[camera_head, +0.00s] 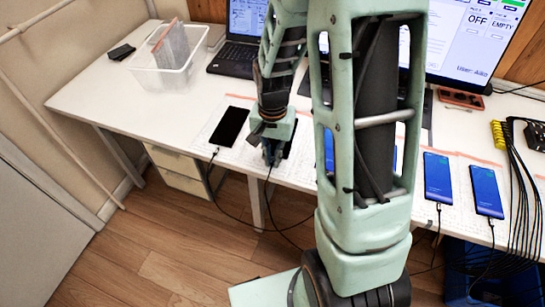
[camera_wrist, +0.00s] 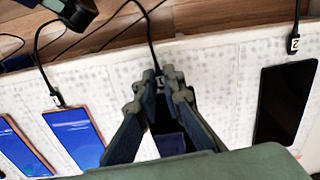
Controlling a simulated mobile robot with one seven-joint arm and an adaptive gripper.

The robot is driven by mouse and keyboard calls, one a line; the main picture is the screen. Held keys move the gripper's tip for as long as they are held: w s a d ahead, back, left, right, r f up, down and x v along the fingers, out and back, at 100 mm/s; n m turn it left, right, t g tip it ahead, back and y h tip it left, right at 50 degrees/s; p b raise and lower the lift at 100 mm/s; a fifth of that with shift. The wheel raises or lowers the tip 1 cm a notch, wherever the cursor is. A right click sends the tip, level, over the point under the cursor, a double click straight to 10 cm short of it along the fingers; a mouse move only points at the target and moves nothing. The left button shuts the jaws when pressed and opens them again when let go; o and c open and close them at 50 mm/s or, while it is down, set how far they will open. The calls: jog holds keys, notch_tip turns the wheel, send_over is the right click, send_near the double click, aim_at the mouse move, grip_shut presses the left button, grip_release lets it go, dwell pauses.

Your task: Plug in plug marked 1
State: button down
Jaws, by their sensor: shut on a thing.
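My gripper (camera_wrist: 165,84) is shut on a charging plug (camera_wrist: 159,81) at the front edge of the desk. A small pale label shows between the fingertips; its number is hard to read. The plug's black cable (camera_wrist: 147,38) runs off over the desk edge. A phone (camera_wrist: 168,125) lies just beyond the plug, partly hidden between my fingers, dark with a bluish patch. I cannot tell whether the plug is seated in it. In the head view my gripper (camera_head: 271,153) points down at the desk, and my arm hides much of this spot.
A black-screened phone (camera_wrist: 285,105) with plug marked 2 (camera_wrist: 293,45) lies to the right in the wrist view. Blue-screened phones (camera_wrist: 75,138) with plugs lie to the left. The desk also holds a laptop (camera_head: 240,58), clear bin (camera_head: 168,70) and monitor (camera_head: 475,40).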

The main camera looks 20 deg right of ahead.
dwell(0.8)
jog(key=c, duration=2)
grip_release()
jog(key=shift+o, duration=0.2)
jog(key=shift+r, duration=0.15)
jog(key=shift+s+a+r+p, duration=0.1)
jog(key=shift+s+r+p, duration=0.1)
jog(key=shift+r+p, duration=0.9)
jog(key=shift+s+a+r+p, duration=0.1)
jog(key=shift+s+r+p, duration=0.1)
jog(key=shift+r+p, duration=0.9)
jog(key=shift+r+b, duration=0.15)
jog(key=shift+b, duration=0.15)
